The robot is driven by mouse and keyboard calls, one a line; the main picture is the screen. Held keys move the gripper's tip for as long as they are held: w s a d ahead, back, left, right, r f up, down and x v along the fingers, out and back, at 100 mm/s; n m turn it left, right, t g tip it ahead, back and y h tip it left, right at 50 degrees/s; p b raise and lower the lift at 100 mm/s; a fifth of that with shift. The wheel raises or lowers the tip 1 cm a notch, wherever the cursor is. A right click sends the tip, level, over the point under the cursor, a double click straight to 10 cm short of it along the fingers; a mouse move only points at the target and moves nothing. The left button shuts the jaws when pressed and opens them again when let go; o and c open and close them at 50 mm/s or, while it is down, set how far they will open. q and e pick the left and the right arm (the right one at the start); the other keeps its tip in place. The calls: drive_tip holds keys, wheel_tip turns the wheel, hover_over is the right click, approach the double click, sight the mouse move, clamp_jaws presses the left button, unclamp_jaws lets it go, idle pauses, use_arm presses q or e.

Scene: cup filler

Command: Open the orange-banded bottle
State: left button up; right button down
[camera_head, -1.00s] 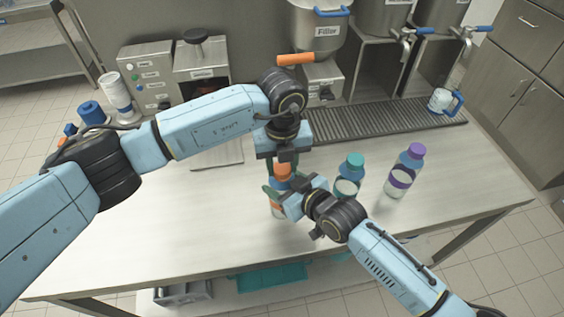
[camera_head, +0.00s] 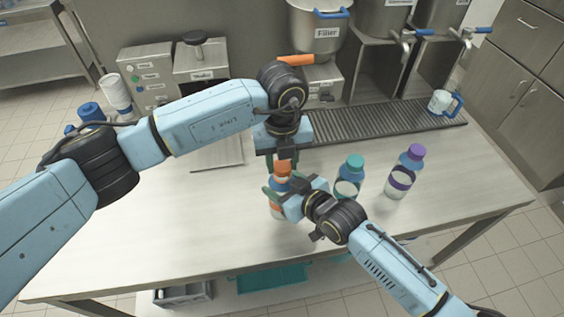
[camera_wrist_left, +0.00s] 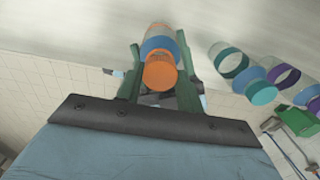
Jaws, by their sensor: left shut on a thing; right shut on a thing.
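The orange-banded bottle (camera_head: 276,212) stands upright near the middle of the table, with a blue shoulder and an orange cap (camera_head: 282,166). My left gripper (camera_head: 283,160) points down from above and is shut on the cap. In the left wrist view its green fingers (camera_wrist_left: 160,76) lie on either side of the cap (camera_wrist_left: 160,75), with the bottle's blue shoulder (camera_wrist_left: 158,44) beyond. My right gripper (camera_head: 280,194) comes from the lower right and is shut on the bottle's body, hiding part of it. I cannot tell whether the cap is loose from the neck.
A teal-capped bottle (camera_head: 348,178) and a purple-capped bottle (camera_head: 404,172) stand to the right. The front left of the table is clear.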

sight(282, 165)
use_arm(q)
drive_tip(key=shift+r, duration=0.4)
drive_tip(key=shift+r, duration=2)
use_arm(e)
drive_tip(key=shift+c, duration=1.6)
unclamp_jaws()
